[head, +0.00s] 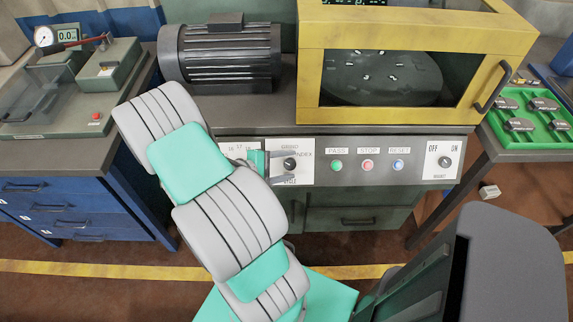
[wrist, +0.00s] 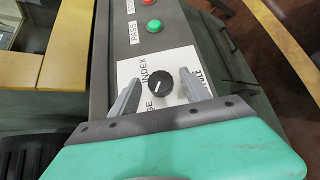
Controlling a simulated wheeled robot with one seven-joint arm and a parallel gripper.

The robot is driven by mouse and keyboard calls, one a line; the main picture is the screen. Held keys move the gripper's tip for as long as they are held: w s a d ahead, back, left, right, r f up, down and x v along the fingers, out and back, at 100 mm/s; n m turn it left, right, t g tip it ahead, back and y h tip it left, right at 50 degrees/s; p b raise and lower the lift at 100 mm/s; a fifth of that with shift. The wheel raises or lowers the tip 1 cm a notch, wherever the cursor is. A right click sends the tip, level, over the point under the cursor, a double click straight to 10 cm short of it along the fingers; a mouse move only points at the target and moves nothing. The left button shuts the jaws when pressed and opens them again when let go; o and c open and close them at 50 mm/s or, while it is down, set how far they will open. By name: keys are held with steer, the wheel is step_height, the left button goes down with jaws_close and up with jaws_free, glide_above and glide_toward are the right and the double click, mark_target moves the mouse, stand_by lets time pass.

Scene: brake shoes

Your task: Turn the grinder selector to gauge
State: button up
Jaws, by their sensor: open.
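The grinder selector (head: 290,163) is a small round black knob on a white label plate on the grey front panel. In the wrist view the knob (wrist: 160,88) shows a pale pointer line; its exact setting is hard to read. INDEX is legible beside it, and a word ending in GE is partly covered by a finger. My gripper (head: 301,165) is open, with one finger on each side of the knob. In the wrist view my gripper (wrist: 160,78) has visible gaps between both fingers and the knob, and holds nothing.
To the right along the panel are a green PASS button (head: 336,165), a red STOP button (head: 367,166), a blue RESET button (head: 398,166) and an OFF/ON knob (head: 444,161). A yellow-framed enclosure (head: 400,30) and a grey motor (head: 222,55) stand above.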

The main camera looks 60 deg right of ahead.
steer(key=shift+a, duration=0.1)
steer(key=v, duration=0.7)
steer(key=shift+w+a+r, duration=0.15)
steer(key=shift+w, duration=0.1)
